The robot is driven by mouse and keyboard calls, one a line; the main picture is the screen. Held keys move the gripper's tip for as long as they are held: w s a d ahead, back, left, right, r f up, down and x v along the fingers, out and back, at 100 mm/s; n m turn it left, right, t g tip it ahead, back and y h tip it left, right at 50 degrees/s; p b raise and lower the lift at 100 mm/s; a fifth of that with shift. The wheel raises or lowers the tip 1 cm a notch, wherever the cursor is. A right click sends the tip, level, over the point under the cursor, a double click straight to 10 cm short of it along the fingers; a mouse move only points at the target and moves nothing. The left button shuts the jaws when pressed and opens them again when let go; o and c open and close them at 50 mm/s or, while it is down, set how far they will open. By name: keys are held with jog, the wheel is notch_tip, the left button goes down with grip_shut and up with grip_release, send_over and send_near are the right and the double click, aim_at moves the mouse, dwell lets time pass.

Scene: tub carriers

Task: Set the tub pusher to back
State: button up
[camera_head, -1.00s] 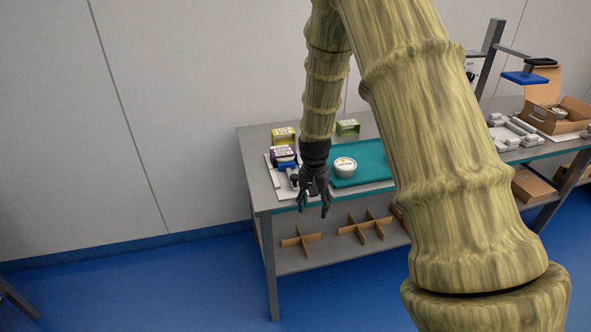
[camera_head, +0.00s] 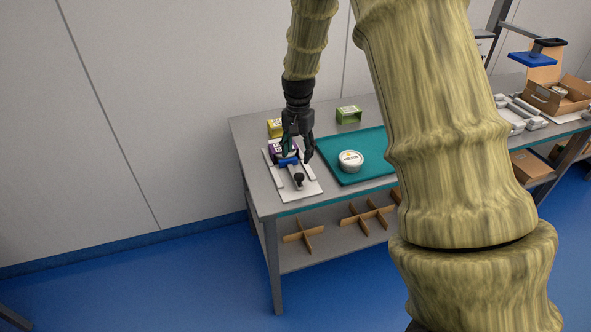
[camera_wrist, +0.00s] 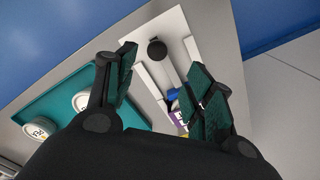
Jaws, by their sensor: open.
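The tub pusher is a white plate (camera_head: 309,193) with light rails, a blue cross piece (camera_head: 289,162) and a rod ending in a black knob (camera_head: 299,178). It lies at the left end of the table. In the wrist view the knob (camera_wrist: 157,50) shows between and beyond my fingers, with the blue piece (camera_wrist: 173,94) partly covered by the right finger. My gripper (camera_head: 298,157) is open and empty, pointing down above the pusher near the blue piece. It shows no clear contact with the knob. A purple carton (camera_head: 280,146) sits behind the blue piece, partly hidden by my gripper.
A white tub (camera_head: 350,161) stands on a teal mat (camera_head: 345,179) to the right; the wrist view shows a second tub (camera_wrist: 38,130). A yellow carton (camera_head: 275,127) and a green carton (camera_head: 348,114) stand farther back. Cardboard dividers (camera_head: 303,237) lie on the lower shelf.

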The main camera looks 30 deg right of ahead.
aim_at(299, 176)
jog(key=f, duration=0.2)
jog(key=f+p, duration=0.1)
jog(key=f, duration=0.1)
jog(key=f+p, duration=0.1)
jog(key=f, duration=0.1)
jog(key=shift+s+d+f, duration=0.25)
jog(key=shift+f+p, duration=0.4)
jog(key=shift+f, duration=1.1)
grip_shut()
